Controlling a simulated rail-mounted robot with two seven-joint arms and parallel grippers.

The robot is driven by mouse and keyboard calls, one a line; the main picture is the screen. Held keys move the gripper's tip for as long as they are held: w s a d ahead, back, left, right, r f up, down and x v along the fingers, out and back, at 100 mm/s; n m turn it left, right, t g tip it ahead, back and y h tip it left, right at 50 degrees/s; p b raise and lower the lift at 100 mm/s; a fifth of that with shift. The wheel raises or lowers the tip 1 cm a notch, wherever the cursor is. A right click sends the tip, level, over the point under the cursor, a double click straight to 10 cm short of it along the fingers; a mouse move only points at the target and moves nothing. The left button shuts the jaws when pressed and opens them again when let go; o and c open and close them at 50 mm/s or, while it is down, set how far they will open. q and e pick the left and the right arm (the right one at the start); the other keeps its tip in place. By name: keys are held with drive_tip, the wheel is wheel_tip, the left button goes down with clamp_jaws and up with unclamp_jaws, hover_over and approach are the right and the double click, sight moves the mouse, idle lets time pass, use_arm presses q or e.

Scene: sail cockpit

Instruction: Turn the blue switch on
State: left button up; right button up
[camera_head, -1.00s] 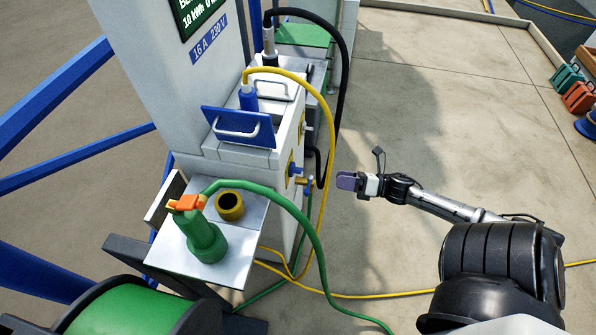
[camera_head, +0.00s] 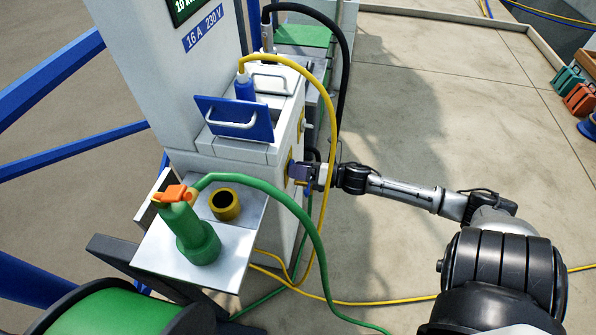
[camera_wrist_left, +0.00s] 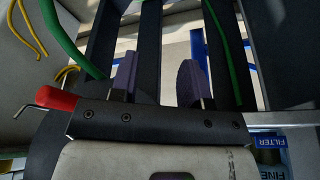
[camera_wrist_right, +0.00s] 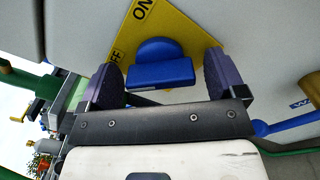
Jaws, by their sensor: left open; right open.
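The blue switch (camera_wrist_right: 160,72) fills the middle of the right wrist view. It is a round blue base with a bar handle on a yellow plate (camera_wrist_right: 183,35) marked ON and OFF. My right gripper (camera_wrist_right: 164,82) is open, with one purple finger on each side of the handle; I cannot tell whether they touch it. In the head view my right gripper (camera_head: 301,173) is at the pedestal's side face and hides the switch. My left gripper (camera_wrist_left: 158,82) is open and empty in the left wrist view, near dark bars; it is not seen in the head view.
The white pedestal (camera_head: 283,128) carries a blue lifted cover (camera_head: 220,110) and a yellow cable (camera_head: 331,120). A side shelf (camera_head: 238,258) holds a green tap fitting (camera_head: 196,240) and a brass ring (camera_head: 225,204).

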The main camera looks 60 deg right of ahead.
drive_tip(key=shift+w, duration=0.1)
drive_tip(key=shift+c, duration=0.4)
drive_tip(key=c, duration=0.8)
drive_tip(key=shift+r+m+p, duration=0.2)
drive_tip(key=shift+m+p, duration=0.1)
drive_tip(key=shift+p, duration=0.3)
drive_tip(key=shift+c, duration=0.2)
drive_tip(key=m+p, duration=0.4)
drive_tip(key=p, duration=0.1)
drive_tip(key=m+p, duration=0.4)
drive_tip(key=p, duration=0.2)
drive_tip(key=shift+a+r, duration=0.1)
drive_tip(key=shift+r, duration=0.1)
drive_tip(key=m+p, duration=0.3)
drive_tip(key=m, duration=0.1)
drive_tip(key=shift+m, duration=0.4)
drive_tip(key=shift+f+m+p, duration=0.1)
drive_tip(key=shift+m+p, duration=0.8)
drive_tip(key=shift+m, duration=0.2)
drive_tip(key=shift+f+m+p, duration=0.1)
drive_tip(key=shift+m+p, duration=0.4)
drive_tip(key=shift+m, duration=0.6)
